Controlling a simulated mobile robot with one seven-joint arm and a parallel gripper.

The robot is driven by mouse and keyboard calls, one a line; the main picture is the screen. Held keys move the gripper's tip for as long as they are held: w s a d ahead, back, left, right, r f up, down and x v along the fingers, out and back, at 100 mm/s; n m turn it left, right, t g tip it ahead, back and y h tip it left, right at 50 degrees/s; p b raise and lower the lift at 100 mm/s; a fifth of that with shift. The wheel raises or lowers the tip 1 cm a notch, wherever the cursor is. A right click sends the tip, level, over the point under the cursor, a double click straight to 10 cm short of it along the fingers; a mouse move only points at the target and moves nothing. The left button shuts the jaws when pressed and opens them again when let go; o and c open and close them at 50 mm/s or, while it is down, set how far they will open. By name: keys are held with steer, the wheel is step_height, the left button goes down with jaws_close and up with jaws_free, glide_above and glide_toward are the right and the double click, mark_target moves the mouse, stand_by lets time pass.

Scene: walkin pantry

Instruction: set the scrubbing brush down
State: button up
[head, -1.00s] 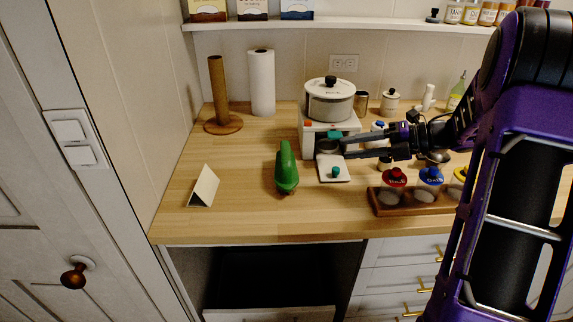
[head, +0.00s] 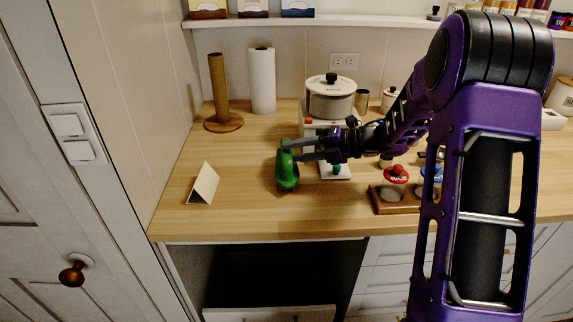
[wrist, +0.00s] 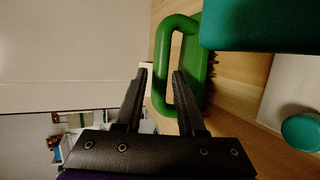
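The green scrubbing brush (head: 287,175) stands on the wooden counter, left of the white appliance. Its looped handle (wrist: 164,70) shows in the wrist view, with dark bristles at its right side. My gripper (head: 291,151) is at the upper part of the brush, reaching in from the right. In the wrist view my gripper (wrist: 160,72) has its two fingers apart. One bar of the handle lies in line with the gap between them, and the right fingertip overlaps the loop's opening. Whether a finger touches the handle I cannot tell.
A folded cream card (head: 203,184) stands left of the brush, with bare counter between. The white appliance with a pot (head: 331,102) is behind right. A wooden rack (head: 394,205) with colored-topped items is front right. A paper roll (head: 262,82) and wooden holder (head: 218,90) stand behind.

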steer(key=x, duration=0.2)
steer(key=shift+w+a+f, duration=0.1)
steer(key=shift+a, duration=0.15)
jaws_close()
